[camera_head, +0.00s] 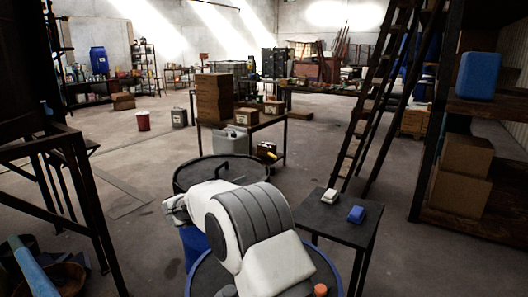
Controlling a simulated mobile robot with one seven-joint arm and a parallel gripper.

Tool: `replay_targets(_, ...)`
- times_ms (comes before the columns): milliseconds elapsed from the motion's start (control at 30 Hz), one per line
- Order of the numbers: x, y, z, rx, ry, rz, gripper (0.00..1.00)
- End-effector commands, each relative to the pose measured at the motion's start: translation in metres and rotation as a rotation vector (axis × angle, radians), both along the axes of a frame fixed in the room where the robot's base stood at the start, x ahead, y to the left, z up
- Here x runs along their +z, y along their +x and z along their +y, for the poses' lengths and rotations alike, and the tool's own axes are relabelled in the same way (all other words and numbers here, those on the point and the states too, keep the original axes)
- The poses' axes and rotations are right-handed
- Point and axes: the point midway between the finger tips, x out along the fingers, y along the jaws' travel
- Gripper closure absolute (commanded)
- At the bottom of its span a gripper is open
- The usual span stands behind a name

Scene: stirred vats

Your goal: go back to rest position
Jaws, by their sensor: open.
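My arm, with white and dark grey links, reaches over two round vats in the middle foreground. The end of my arm, with my gripper (174,208), shows small and pale at the left of the links. It is open, and I see nothing held in it; its fingers are hard to make out. The far vat (222,160) has a dark rim and lies behind my arm. The near vat (337,278) has a blue rim and is largely covered by my arm. The inside of both vats is mostly hidden.
A small dark table (340,228) at right holds a white block (330,197) and a blue block (356,214). A ladder (362,120) and shelves (455,205) stand right. A dark metal frame (85,195) stands left. A bench with boxes (214,98) is behind. Floor is clear at left-centre.

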Motion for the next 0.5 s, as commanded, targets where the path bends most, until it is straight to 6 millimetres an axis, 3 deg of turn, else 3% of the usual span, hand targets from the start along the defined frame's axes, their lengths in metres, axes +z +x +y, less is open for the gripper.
replay_targets(33,0.030,0.004,-0.006,0.044,0.038,-0.033,0.43)
replay_targets(200,0.099,0.005,-0.016,0.210,0.154,-0.100,0.43)
replay_targets(367,0.153,-0.010,-0.027,0.356,0.250,-0.115,0.43)
replay_targets(500,0.189,-0.036,-0.038,0.466,0.325,-0.090,0.43)
